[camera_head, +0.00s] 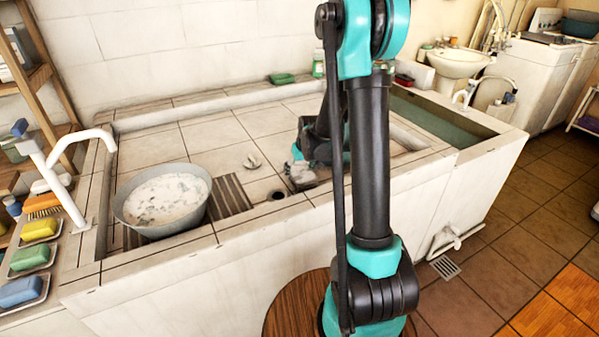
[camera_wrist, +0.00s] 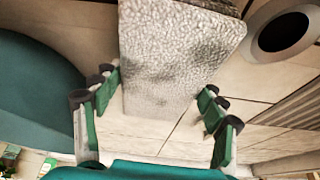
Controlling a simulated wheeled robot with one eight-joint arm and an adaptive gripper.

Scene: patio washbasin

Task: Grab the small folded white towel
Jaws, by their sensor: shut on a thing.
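The small folded white towel (camera_wrist: 168,55), pale and rough with grey stains, lies between the fingers of my gripper (camera_wrist: 160,88) in the wrist view. My gripper is shut on it, with a green and black finger along each side. In the head view, the grey-white towel (camera_head: 301,176) shows just below my gripper (camera_head: 299,156), low over the tiled washbasin floor. My arm hides part of this area. I cannot tell if the towel touches the tiles.
A grey tub (camera_head: 128,213) of cloudy water stands left in the tiled basin. A drain hole (camera_head: 277,196) lies close to the towel, with a small pale object (camera_head: 252,161) behind it. A white tap (camera_head: 62,165) rises at the left rim. A green trough (camera_head: 430,114) lies right.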

